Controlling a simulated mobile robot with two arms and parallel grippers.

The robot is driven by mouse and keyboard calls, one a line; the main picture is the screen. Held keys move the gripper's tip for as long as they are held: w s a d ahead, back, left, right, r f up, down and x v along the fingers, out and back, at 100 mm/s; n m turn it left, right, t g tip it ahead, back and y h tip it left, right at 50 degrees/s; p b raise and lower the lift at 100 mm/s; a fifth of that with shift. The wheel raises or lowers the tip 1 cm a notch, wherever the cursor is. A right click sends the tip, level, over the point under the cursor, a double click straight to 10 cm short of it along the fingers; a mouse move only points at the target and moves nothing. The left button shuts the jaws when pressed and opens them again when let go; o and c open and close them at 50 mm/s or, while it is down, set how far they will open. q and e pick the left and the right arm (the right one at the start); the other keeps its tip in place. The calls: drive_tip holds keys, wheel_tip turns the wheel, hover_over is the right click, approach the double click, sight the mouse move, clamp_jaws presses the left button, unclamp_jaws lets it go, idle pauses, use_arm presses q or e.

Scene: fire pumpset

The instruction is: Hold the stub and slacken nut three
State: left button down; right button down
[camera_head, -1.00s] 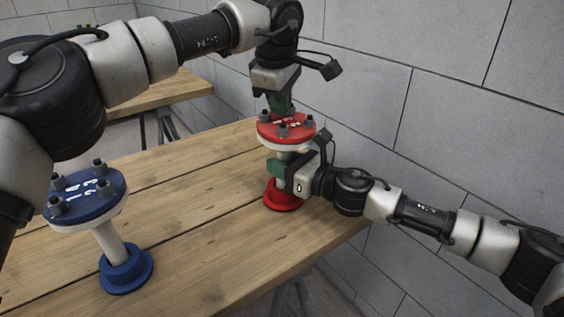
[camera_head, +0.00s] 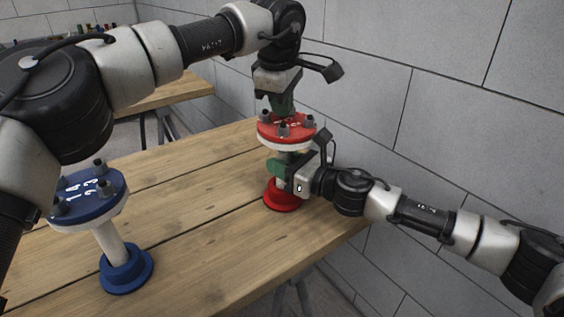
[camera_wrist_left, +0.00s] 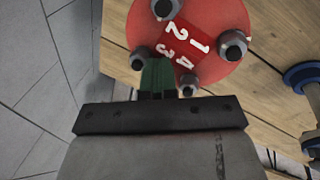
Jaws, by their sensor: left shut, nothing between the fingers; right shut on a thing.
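The red flange (camera_head: 270,131) with numbered nuts tops a pale stub, standing in a red base (camera_head: 283,197) on the table. My left gripper (camera_head: 282,108) points down just above the flange, shut and empty. In the left wrist view its green fingers (camera_wrist_left: 157,72) are between nut three (camera_wrist_left: 140,58), beside the painted 3, and the nut by the 4 (camera_wrist_left: 188,86). I cannot tell if they touch either nut. My right gripper (camera_head: 280,169) comes from the right and is shut on the stub below the flange. Its fingers partly hide the stub.
A blue flange (camera_head: 110,190) on its own stub and blue base (camera_head: 127,272) stands at the front left, partly behind my left arm. The wooden table (camera_head: 210,220) is clear between the two. A grey block wall (camera_head: 430,110) is close on the right. Another table (camera_head: 160,95) stands behind.

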use_arm(q)
drive_tip(key=shift+s+d, duration=0.1)
drive_tip(key=shift+d, duration=0.15)
drive_tip(key=shift+s+d+f, duration=0.1)
drive_tip(key=shift+s+d, duration=0.1)
drive_tip(key=shift+d, duration=0.25)
drive_tip(key=shift+d, duration=0.25)
idle(0.5)
drive_tip(key=shift+s, duration=0.15)
drive_tip(key=shift+s, duration=0.2)
drive_tip(key=shift+w+v, duration=0.2)
drive_tip(key=shift+v, duration=0.8)
drive_tip(key=shift+w+v, duration=0.2)
drive_tip(key=shift+v, duration=0.8)
drive_tip(key=shift+w+v, duration=0.2)
drive_tip(key=shift+v, duration=0.8)
drive_tip(key=shift+d, duration=0.2)
drive_tip(key=c, duration=1.8)
unclamp_jaws()
